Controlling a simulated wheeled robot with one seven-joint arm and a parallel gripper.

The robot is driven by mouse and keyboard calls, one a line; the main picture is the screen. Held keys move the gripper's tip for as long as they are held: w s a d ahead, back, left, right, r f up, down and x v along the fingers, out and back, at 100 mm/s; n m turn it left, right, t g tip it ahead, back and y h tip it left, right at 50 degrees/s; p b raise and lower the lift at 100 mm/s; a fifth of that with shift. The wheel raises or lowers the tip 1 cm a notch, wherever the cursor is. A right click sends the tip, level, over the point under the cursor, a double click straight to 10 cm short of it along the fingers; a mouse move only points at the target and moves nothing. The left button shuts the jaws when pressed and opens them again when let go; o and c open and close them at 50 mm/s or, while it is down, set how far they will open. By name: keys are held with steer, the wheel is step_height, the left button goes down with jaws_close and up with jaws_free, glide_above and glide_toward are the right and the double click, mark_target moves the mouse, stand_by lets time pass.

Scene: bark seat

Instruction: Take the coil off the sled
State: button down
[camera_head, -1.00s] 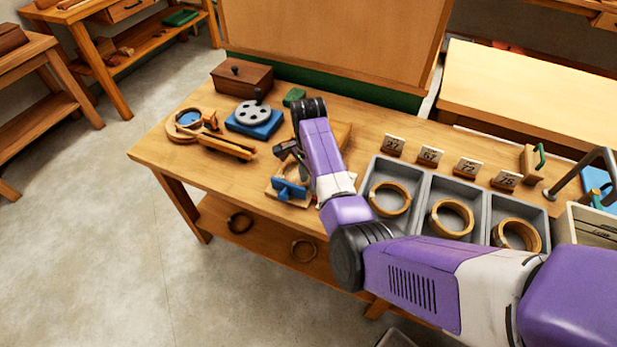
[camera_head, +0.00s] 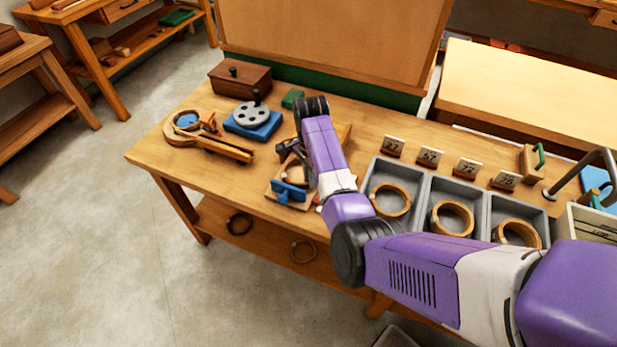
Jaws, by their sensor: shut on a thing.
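The sled (camera_head: 279,198) is a small pale wooden board with a blue block (camera_head: 290,191) at its near end, on the middle of the bench. The coil (camera_head: 287,176), a tan wooden-looking ring, shows at the sled, partly hidden by my arm. My gripper (camera_head: 288,156) is small and dark in this view, reaching down at the coil from its far side. It is shut on the coil; the exact contact is partly hidden by my wrist. I cannot tell whether the coil still touches the sled.
Right of my arm, grey trays (camera_head: 428,212) hold more coils, with numbered blocks (camera_head: 429,157) behind. To the left stand a blue base with a grey disc (camera_head: 252,117), a wooden clamp-like tool (camera_head: 215,143) and a brown box (camera_head: 240,79). The bench's front left is clear.

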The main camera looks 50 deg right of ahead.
steer(key=c, duration=1.4)
jaws_free()
steer(key=shift+r, duration=3.9)
